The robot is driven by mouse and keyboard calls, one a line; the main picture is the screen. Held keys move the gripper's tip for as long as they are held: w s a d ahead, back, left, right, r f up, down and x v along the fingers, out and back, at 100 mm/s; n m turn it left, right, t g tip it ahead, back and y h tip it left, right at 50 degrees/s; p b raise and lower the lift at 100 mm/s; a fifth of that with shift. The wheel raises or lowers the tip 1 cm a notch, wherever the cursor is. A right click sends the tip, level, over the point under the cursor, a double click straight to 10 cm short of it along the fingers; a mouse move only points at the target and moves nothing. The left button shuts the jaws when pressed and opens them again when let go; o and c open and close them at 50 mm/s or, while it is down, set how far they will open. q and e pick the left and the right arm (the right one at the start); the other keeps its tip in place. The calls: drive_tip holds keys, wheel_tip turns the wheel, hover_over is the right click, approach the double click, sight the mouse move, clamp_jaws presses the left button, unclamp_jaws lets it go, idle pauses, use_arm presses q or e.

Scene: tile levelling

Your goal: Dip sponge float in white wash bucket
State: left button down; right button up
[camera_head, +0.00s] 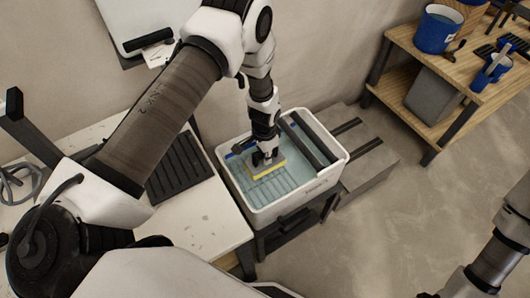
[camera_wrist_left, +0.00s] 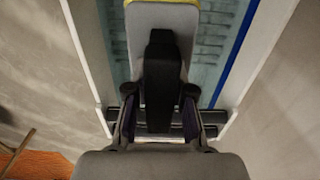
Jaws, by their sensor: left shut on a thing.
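The white wash bucket (camera_head: 290,211) is a rectangular tub with pale blue water and a ribbed grid inside. My left gripper (camera_head: 264,157) reaches down into it from above and is shut on the black handle (camera_wrist_left: 160,75) of the sponge float. The float (camera_head: 267,171) has a yellow sponge edge and lies roughly level inside the tub's rim, low over the water. Whether its sponge touches the water is hard to tell. In the left wrist view the float's grey plate (camera_wrist_left: 160,17) shows behind the handle. My right gripper is out of view.
Grey rollers (camera_head: 307,140) span the tub's right side. A pale worktable (camera_head: 215,228) with a black ribbed mat (camera_head: 181,168) stands to the left. A wooden shelf (camera_head: 440,62) with a blue bucket (camera_head: 437,30) is at the upper right. Grey blocks (camera_head: 362,150) stand right of the tub.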

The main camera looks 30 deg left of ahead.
use_arm(q)
drive_tip(key=f+b, duration=0.3)
drive_tip(key=f, duration=0.2)
drive_tip(key=f+b, duration=0.4)
drive_tip(key=f, duration=0.1)
drive_tip(key=f+b, duration=0.4)
drive_tip(key=f, duration=0.1)
drive_tip(key=shift+a+f, duration=0.3)
drive_tip(key=shift+f, duration=0.05)
idle(0.6)
wheel_tip(320, 180, up, 20)
drive_tip(key=p, duration=1.4)
drive_tip(key=shift+f, duration=0.2)
